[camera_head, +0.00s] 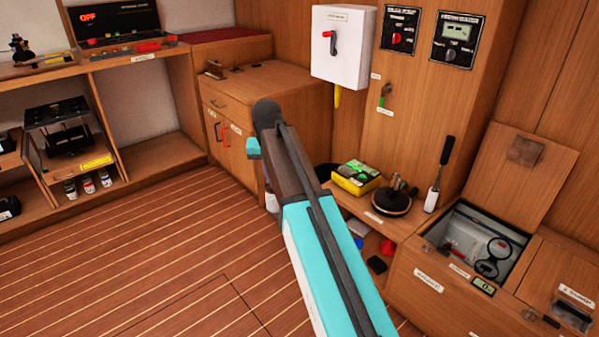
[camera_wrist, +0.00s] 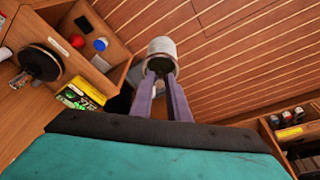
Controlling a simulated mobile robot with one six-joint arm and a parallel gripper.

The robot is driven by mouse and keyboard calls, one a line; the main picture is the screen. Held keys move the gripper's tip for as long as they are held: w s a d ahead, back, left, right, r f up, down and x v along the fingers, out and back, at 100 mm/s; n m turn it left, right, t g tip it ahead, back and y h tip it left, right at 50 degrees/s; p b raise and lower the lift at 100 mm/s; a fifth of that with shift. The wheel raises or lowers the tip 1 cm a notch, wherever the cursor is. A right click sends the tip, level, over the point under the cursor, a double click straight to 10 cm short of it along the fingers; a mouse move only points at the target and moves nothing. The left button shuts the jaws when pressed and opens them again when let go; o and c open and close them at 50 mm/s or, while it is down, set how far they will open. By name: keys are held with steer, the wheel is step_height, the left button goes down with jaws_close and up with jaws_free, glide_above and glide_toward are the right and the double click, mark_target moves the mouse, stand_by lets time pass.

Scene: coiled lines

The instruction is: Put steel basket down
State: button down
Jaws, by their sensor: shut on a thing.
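The steel basket (camera_wrist: 162,48) is a small pale grey cylinder at the top centre of the wrist view. My gripper (camera_wrist: 162,73) is shut on it, with its two fingers meeting the basket's near end. Plank floor shows behind the basket, and I see no surface touching it. In the head view my own arm hides the gripper and most of what it holds. A pale sliver left of the arm there may be part of the basket, but I cannot tell.
A low wooden shelf (camera_head: 358,207) holds a yellow-green box (camera_head: 357,178) and a black round-based object (camera_head: 391,200). An open bin (camera_head: 480,247) stands at right. A cabinet (camera_head: 262,105) stands behind my arm. The plank floor (camera_head: 150,250) at left is clear.

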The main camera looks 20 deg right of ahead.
mark_target(268, 191)
steer(key=shift+s+a+n, duration=0.9)
steer(key=shift+s+a, duration=0.05)
steer(key=shift+s, duration=0.05)
steer(key=shift+s+a+n+y, duration=0.2)
steer(key=shift+s+n+y, duration=0.2)
steer(key=shift+n, duration=0.7)
steer(key=shift+f, duration=0.1)
